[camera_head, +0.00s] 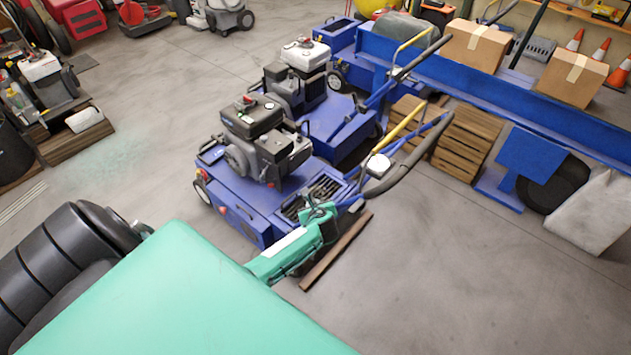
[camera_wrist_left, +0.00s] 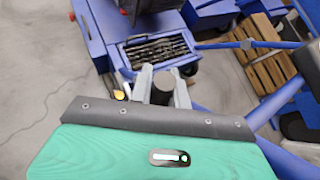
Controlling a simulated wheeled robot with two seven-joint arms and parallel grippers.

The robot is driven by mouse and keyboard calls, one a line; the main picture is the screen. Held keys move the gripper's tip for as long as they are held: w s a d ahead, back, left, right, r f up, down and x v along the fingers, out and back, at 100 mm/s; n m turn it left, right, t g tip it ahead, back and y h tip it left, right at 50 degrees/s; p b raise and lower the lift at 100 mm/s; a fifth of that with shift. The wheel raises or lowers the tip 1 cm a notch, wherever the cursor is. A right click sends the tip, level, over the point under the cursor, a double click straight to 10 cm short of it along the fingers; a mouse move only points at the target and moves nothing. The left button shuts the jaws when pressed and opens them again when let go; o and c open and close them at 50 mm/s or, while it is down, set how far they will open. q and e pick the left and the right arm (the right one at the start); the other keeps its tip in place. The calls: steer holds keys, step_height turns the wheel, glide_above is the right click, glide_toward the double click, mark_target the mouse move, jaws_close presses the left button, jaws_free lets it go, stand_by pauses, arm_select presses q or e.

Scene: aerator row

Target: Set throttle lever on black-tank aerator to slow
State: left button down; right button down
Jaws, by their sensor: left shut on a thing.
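The black-tank aerator (camera_head: 235,205) is the nearer blue machine, with a dark engine and black tank (camera_head: 252,115) on top. My left gripper (camera_head: 318,210) is at its handle side, beside the slotted grille (camera_head: 315,190). In the left wrist view the two grey fingers of the gripper (camera_wrist_left: 163,84) are shut on a dark round knob (camera_wrist_left: 162,86), which looks like the throttle lever's end. The lever's stem and any slow or fast marks cannot be made out. My right gripper is in neither view.
A second blue aerator with a white tank (camera_head: 306,54) stands just behind. The black-tank aerator's curved handlebar (camera_head: 408,165) rises to the right of my gripper. A wooden strip (camera_head: 336,252) lies on the floor below. The floor at lower right is clear.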

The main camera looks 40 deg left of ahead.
arm_select(q)
steer(key=shift+a+f+h+p, duration=0.15)
steer(key=shift+a+h+p, duration=0.1)
steer(key=shift+h+p, duration=0.4)
steer(key=c, duration=1.6)
jaws_free()
steer(key=v, duration=1.3)
steer(key=shift+d+r, duration=0.25)
steer(key=shift+d, duration=0.1)
steer(key=shift+s, duration=0.15)
